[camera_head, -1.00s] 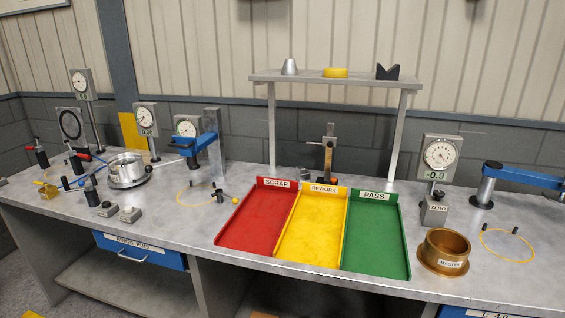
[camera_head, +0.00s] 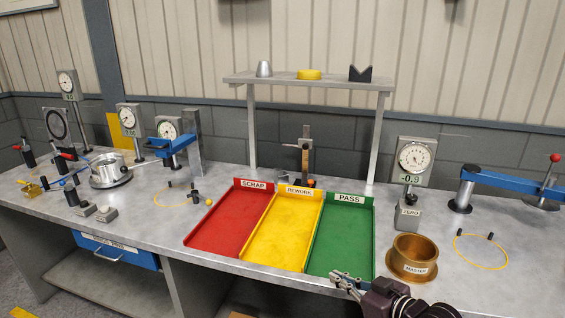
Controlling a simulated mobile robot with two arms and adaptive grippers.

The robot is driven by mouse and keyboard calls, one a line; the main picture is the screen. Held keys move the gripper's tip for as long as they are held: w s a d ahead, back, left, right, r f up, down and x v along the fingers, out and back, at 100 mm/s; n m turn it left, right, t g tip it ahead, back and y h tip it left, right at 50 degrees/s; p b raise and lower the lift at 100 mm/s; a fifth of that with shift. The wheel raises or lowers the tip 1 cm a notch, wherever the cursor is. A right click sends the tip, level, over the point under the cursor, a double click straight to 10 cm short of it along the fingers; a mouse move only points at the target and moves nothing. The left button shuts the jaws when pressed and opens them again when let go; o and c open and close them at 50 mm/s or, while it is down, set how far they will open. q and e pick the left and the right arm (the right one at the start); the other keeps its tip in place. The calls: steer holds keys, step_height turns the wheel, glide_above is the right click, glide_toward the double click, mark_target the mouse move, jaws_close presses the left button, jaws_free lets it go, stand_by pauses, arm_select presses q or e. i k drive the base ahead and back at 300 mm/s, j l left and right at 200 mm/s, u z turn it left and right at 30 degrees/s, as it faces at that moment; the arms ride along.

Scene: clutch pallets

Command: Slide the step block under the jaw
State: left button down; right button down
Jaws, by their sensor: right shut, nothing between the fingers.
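Two small grey blocks, which may be step blocks, lie near the front left of the bench: one (camera_head: 84,208) and the other (camera_head: 106,214). They sit in front of a silver ring-shaped part (camera_head: 108,173) with clamp-like tools around it. I cannot tell for sure which piece is the jaw. My right gripper (camera_head: 340,279) is at the bottom edge, in front of the green tray, shut and empty. It is far to the right of the grey blocks. My left gripper is not in view.
The red scrap tray (camera_head: 222,222), yellow rework tray (camera_head: 276,231) and green pass tray (camera_head: 338,242) fill the bench middle. A brass master ring (camera_head: 411,258) stands right of my right gripper. A shelf (camera_head: 300,81) stands behind. Blue arms and dial gauges stand at both sides.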

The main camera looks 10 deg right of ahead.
mark_target(281, 177)
steer(key=i, duration=1.85)
